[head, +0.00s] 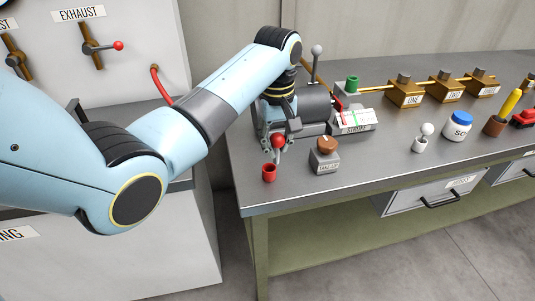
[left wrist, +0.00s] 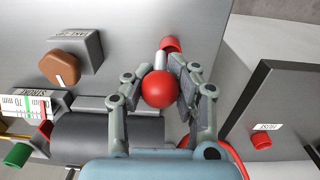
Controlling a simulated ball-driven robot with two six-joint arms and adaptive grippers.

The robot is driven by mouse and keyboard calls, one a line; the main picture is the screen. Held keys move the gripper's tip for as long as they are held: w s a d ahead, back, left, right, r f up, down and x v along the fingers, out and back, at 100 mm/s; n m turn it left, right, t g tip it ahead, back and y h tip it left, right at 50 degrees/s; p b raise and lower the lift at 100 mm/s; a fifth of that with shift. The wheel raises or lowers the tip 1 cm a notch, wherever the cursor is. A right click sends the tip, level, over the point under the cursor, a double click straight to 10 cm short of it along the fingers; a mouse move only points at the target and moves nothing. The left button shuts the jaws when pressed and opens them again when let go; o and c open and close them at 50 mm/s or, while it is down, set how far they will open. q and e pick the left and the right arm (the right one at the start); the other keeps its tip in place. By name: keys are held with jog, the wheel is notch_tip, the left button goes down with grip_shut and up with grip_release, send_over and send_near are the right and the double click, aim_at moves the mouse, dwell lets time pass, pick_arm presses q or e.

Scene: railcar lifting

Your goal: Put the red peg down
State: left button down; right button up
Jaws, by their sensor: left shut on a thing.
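The red peg has a round red head (head: 278,140) and a short grey stem. My left gripper (head: 277,145) is shut on it above the bench's near left corner. In the left wrist view the red head (left wrist: 159,88) sits between the two fingers, and the grey stem points away from the camera. A small red cup (head: 269,173) stands on the bench below and slightly left of the peg; it also shows in the left wrist view (left wrist: 171,44), beyond the stem. The peg appears apart from the cup and not in line with it. My right gripper is out of view.
A grey block with a brown knob (head: 325,150) stands close to the right. Behind the gripper is a grey cylindrical machine (head: 313,103) with a white scale (head: 352,121). A white-headed peg (head: 427,130) and a blue-lidded jar (head: 457,126) stand farther right. The bench front (head: 300,190) is bare.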

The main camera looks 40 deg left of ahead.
pick_arm(q)
jog(key=shift+s+a+f, duration=0.1)
jog(key=shift+a+f, duration=0.85)
jog(key=shift+a, duration=0.05)
notch_tip(320, 180, down, 3)
jog(key=shift+f, duration=0.15)
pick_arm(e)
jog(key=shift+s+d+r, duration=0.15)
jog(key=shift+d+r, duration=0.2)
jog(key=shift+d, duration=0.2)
pick_arm(q)
jog(key=shift+f, duration=0.15)
jog(key=c, duration=1.1)
grip_release()
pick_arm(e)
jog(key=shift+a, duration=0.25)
